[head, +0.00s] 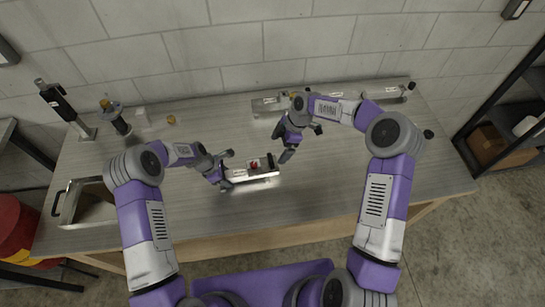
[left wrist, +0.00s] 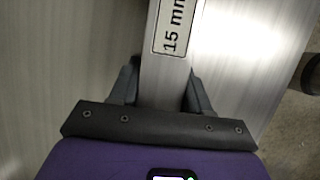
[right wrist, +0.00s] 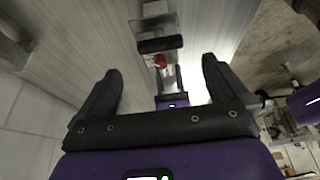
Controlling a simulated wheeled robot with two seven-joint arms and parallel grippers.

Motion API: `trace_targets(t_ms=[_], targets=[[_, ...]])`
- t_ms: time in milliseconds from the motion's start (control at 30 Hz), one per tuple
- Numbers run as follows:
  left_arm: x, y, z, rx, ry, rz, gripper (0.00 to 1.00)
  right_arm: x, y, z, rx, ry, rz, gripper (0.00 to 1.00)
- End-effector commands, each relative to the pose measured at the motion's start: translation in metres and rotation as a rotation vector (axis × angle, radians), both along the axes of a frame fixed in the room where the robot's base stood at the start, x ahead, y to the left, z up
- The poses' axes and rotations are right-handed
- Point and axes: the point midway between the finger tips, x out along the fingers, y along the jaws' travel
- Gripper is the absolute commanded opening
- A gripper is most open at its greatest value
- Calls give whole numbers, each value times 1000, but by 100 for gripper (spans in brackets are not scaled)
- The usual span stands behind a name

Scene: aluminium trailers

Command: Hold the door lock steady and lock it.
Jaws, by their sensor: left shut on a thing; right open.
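The door lock (head: 262,174) is a narrow metal bar with a black handle and a small red part, above or on the middle of the worktop. My left gripper (head: 228,170) is shut on the left end of the bar; the left wrist view shows the bar (left wrist: 165,85) between its fingers, with a "15 mm" label. My right gripper (head: 301,145) is open and empty, up and to the right of the lock. In the right wrist view the black handle (right wrist: 160,44) and the red part (right wrist: 159,62) show beyond and between its spread fingers, apart from them.
The worktop (head: 330,190) is bare around the lock. Metal fittings lie along its back edge, partly behind my right arm. Black-handled tools (head: 66,106) stand at the back left, and a sink-like recess (head: 90,205) is at the left. A dark shelf (head: 500,130) stands at the right.

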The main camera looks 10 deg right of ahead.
Motion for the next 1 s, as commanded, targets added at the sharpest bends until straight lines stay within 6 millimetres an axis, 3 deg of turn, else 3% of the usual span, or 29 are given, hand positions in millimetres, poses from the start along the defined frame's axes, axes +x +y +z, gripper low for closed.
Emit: trace_targets(t_ms=[100, 333, 767, 1000], targets=[[1, 0, 0, 0, -2, 1, 2, -1, 10, -24, 1, 4, 2, 100], [1, 0, 1, -1, -2, 1, 2, -2, 24, -56, 1, 1, -1, 100], [1, 0, 1, -1, -2, 1, 2, -2, 28, -66, 1, 0, -2, 100], [1, 0, 1, -1, -2, 1, 2, -2, 27, -66, 1, 0, -2, 66]])
